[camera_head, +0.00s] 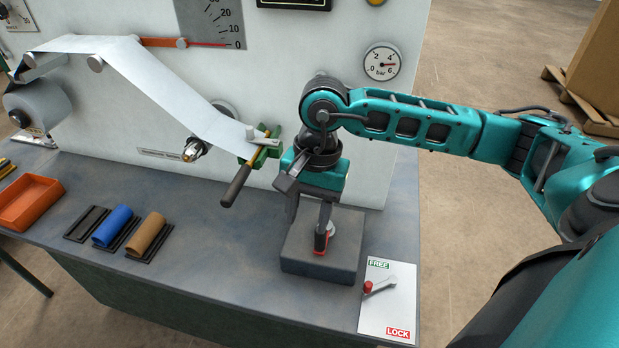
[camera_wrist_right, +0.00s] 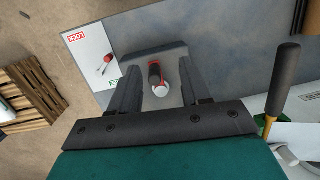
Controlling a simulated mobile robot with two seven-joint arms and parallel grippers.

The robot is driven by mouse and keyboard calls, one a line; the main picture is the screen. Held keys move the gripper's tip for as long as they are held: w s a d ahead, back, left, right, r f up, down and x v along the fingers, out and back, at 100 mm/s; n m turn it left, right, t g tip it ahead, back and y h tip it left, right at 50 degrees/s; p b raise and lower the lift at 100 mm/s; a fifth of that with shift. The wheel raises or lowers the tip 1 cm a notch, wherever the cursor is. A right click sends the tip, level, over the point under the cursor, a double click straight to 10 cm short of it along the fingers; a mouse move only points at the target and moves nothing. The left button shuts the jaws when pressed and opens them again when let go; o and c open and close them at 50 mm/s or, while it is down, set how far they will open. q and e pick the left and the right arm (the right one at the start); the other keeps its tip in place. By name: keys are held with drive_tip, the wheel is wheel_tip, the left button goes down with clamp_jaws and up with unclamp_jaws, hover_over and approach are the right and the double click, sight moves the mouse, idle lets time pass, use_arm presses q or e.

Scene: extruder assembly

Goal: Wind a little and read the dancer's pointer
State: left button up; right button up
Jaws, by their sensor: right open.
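The dancer's scale (camera_head: 212,14) is on the white panel at the top, cut off by the frame. Its orange arm (camera_head: 158,42) ends in a thin red pointer (camera_head: 210,44), lying about level at the 0 mark. A white web (camera_head: 155,80) runs from the roll (camera_head: 38,104) over rollers down to a green clamp (camera_head: 262,146) with a black handle (camera_head: 236,185). My right gripper (camera_head: 309,226) is open above a grey block (camera_head: 305,262). A red-and-black piece with a pale round end (camera_wrist_right: 155,74) is between its spread fingers. My left gripper is out of view.
A FREE/LOCK plate (camera_head: 386,312) has a red-knobbed lever (camera_head: 368,287), nearer FREE. Blue (camera_head: 112,225) and brown (camera_head: 147,232) cylinders lie left, beside an orange tray (camera_head: 32,203). A bar gauge (camera_head: 382,63) is on the panel. The bench between cylinders and block is clear.

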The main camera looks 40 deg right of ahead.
drive_tip(key=shift+t+h, duration=0.3)
drive_tip(key=shift+h, duration=0.6)
drive_tip(key=d, duration=0.1)
drive_tip(key=w+d, duration=0.1)
drive_tip(key=d+r, duration=0.1)
drive_tip(key=shift+w+d, duration=0.15)
drive_tip(key=shift+d, duration=0.2)
drive_tip(key=shift+d+n, duration=0.15)
drive_tip(key=shift+n, duration=0.15)
wheel_tip(320, 180, down, 5)
drive_tip(key=shift+r, duration=0.2)
wheel_tip(320, 180, down, 5)
drive_tip(key=b, duration=0.3)
drive_tip(key=shift+f, duration=0.2)
drive_tip(key=shift+r, duration=0.3)
drive_tip(key=shift+f, duration=0.1)
drive_tip(key=shift+c, duration=0.2)
